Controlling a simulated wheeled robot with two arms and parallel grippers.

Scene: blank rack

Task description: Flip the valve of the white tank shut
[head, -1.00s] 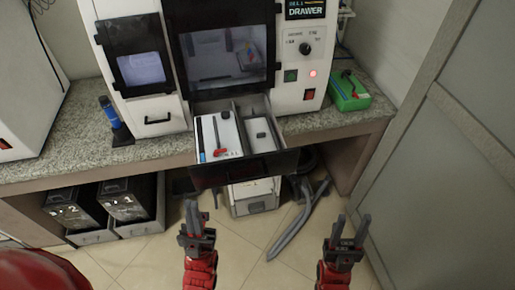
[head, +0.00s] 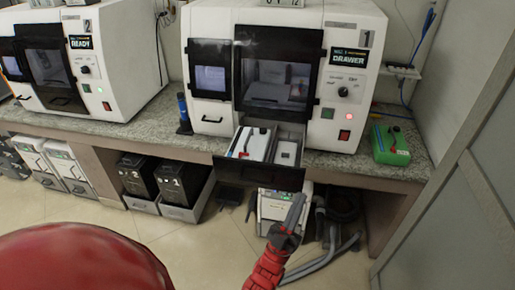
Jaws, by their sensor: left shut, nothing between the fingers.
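No valve can be made out. A white box-shaped unit (head: 270,206) stands on the floor under the bench, partly hidden behind my left gripper and the open drawer. Two more white containers (head: 68,166) stand under the bench at far left; I cannot tell which of these is the white tank. My left gripper (head: 297,205) is shut and empty, pointing up in front of the unit under the drawer, and appears to touch nothing. My right gripper is not in view.
An open drawer (head: 258,177) juts from the right machine (head: 210,38) above my left gripper. Black boxes in bins (head: 178,212) and grey hoses (head: 335,250) lie below the bench. A grey cabinet (head: 450,240) bounds the right. The floor (head: 215,245) is clear at centre.

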